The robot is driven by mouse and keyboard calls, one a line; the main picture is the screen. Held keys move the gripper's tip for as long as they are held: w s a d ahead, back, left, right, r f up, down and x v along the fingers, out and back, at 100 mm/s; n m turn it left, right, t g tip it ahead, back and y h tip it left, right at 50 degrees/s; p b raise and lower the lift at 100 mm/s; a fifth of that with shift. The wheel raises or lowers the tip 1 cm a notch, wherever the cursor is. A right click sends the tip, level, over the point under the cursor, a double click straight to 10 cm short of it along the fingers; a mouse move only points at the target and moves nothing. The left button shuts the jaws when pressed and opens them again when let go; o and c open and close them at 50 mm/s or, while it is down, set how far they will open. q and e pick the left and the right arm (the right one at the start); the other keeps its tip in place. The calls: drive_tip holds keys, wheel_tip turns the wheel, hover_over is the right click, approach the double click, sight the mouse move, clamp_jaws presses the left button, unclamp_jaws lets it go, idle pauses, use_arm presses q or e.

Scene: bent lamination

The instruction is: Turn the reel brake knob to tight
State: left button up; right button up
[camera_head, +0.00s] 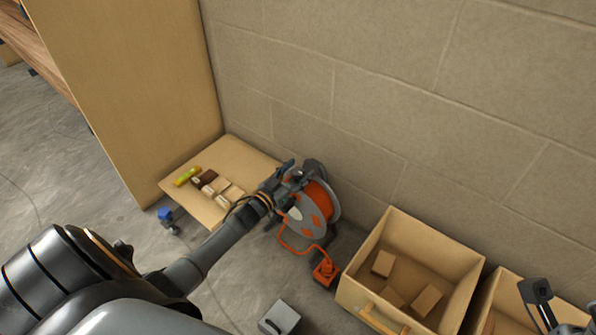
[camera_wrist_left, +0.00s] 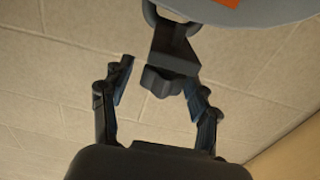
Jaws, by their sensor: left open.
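The cable reel (camera_head: 318,207) has a grey and orange disc on a dark frame. It stands by the wall. My left gripper (camera_head: 288,172) is at the reel's upper left side. In the left wrist view the dark lobed brake knob (camera_wrist_left: 160,83) sits on a dark bracket (camera_wrist_left: 174,48) below the reel's grey disc (camera_wrist_left: 245,10). My open left gripper (camera_wrist_left: 157,77) has one finger on each side of the knob, with gaps visible. The knob's setting cannot be read. Part of my right gripper (camera_head: 538,300) shows at the lower right; its jaw state is unclear.
A low wooden board (camera_head: 190,200) with small blocks and a yellow-green item lies left of the reel. An orange socket box (camera_head: 326,271) lies on the floor below. Open wooden bins (camera_head: 362,262) stand to the right. The block wall (camera_head: 400,110) is close behind.

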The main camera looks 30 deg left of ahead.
use_arm(q)
drive_tip(key=shift+s, duration=0.1)
drive_tip(key=s+a, duration=0.1)
drive_tip(key=s, duration=1)
drive_tip(key=shift+s, duration=0.4)
